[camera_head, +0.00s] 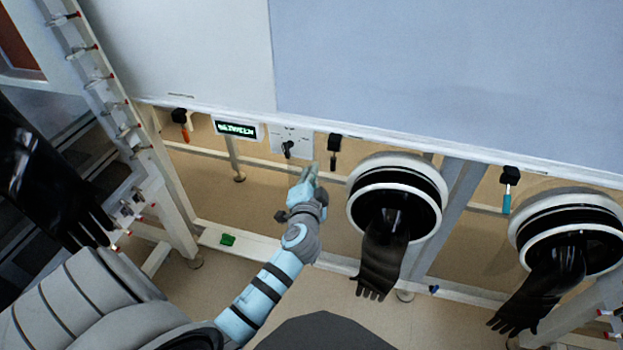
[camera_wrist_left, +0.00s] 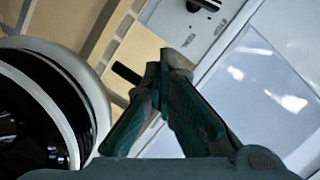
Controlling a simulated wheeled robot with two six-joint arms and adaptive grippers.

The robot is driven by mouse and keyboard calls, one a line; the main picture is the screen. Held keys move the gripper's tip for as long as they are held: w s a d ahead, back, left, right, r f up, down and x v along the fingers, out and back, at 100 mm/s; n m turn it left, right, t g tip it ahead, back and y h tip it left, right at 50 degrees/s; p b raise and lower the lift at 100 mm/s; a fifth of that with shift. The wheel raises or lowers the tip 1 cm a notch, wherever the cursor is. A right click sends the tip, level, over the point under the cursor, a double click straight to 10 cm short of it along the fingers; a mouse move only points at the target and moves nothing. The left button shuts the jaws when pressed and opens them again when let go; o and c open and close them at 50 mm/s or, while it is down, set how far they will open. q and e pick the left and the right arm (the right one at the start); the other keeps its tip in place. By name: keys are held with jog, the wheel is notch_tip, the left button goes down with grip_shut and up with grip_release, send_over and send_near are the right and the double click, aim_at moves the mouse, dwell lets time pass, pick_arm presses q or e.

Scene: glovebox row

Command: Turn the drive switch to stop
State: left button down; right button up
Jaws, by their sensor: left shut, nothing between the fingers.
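The drive switch (camera_head: 288,149) is a dark rotary knob on a pale square plate (camera_head: 303,136), set under the front edge of the large pale panel. Its labels are too small to read. Part of the dark knob also shows at the top of the left wrist view (camera_wrist_left: 204,4). My left gripper (camera_head: 308,171) is just below and to the right of the switch, apart from it in the picture. In the left wrist view the fingers (camera_wrist_left: 165,62) meet at their tips, shut and empty. My right gripper is not in view.
A lit green display (camera_head: 236,129) sits left of the switch. A black-handled item (camera_head: 334,145) hangs close to its right. A round glove port (camera_head: 354,205) with a black glove (camera_head: 379,262) is right of my gripper; another port (camera_head: 519,240) stands farther right. A post frame (camera_head: 128,130) is at left.

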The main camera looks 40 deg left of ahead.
aim_at(286, 151)
pick_arm(q)
jog(key=s+d+r+m+y+b, duration=0.1)
jog(key=s+d+r+m+b, duration=0.1)
jog(key=s+m, duration=0.2)
jog(key=w+a+f+b, duration=0.1)
jog(key=w+a, duration=0.6)
jog(key=a, duration=0.2)
jog(key=shift+f+t+b, duration=0.15)
jog(key=shift+t+b, duration=0.15)
jog(key=shift+b, duration=0.1)
